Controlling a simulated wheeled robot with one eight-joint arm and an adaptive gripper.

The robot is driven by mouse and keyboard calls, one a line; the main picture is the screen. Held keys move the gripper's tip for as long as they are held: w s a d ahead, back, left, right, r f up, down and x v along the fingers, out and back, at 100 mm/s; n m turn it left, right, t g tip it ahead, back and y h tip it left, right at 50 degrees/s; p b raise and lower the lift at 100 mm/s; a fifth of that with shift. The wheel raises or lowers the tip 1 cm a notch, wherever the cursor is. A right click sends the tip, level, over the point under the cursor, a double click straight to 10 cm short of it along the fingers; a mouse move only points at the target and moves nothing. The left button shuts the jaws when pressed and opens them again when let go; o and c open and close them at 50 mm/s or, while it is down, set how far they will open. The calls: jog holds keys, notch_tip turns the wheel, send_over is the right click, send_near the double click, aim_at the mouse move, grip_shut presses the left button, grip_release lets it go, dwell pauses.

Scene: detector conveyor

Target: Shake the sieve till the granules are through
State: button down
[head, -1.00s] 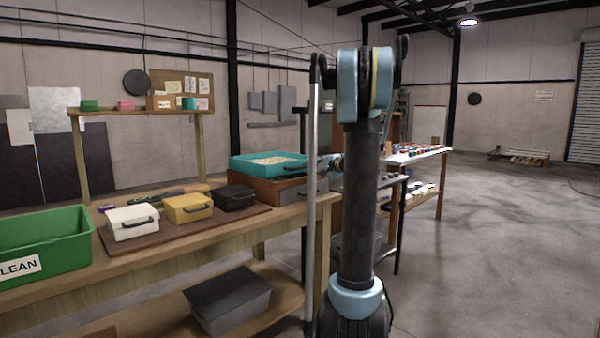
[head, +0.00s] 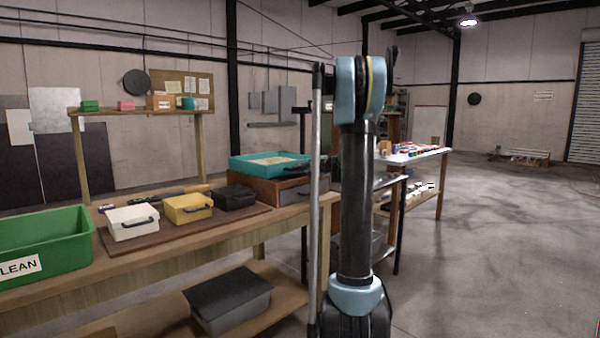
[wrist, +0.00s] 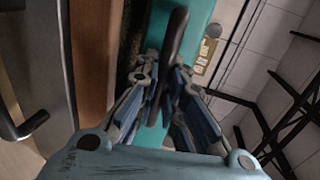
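The sieve is a teal, square-sided tray (head: 243,169) with pale granules (head: 272,160) inside. It sits on top of a brown wooden box (head: 262,187) at the right end of the workbench. In the wrist view its teal wall (wrist: 198,38) runs up the middle, with its dark handle (wrist: 177,35) in front. My gripper (wrist: 168,88) has its fingers on both sides of this handle and looks shut on it. How many granules are through cannot be seen.
The wooden box has a grey drawer front (head: 310,192). Left on the bench are white (head: 132,228), yellow (head: 185,210) and black (head: 234,198) lidded boxes on a brown board, and a green bin (head: 45,240). A shelf with coloured parts (head: 415,152) stands behind my arm.

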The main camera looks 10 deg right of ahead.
jog(key=shift+f+v, duration=0.2)
jog(key=shift+v, duration=0.75)
jog(key=shift+f+v, duration=0.2)
jog(key=shift+v, duration=0.75)
jog(key=shift+f+v, duration=0.2)
jog(key=shift+v, duration=0.75)
jog(key=c, duration=1.9)
grip_release()
jog(key=shift+f, duration=0.1)
jog(key=shift+c, duration=0.2)
jog(key=shift+s+d, duration=0.1)
jog(key=shift+s, duration=0.05)
jog(key=v, duration=1.1)
jog(key=shift+s+d, duration=0.2)
jog(key=shift+s, duration=0.05)
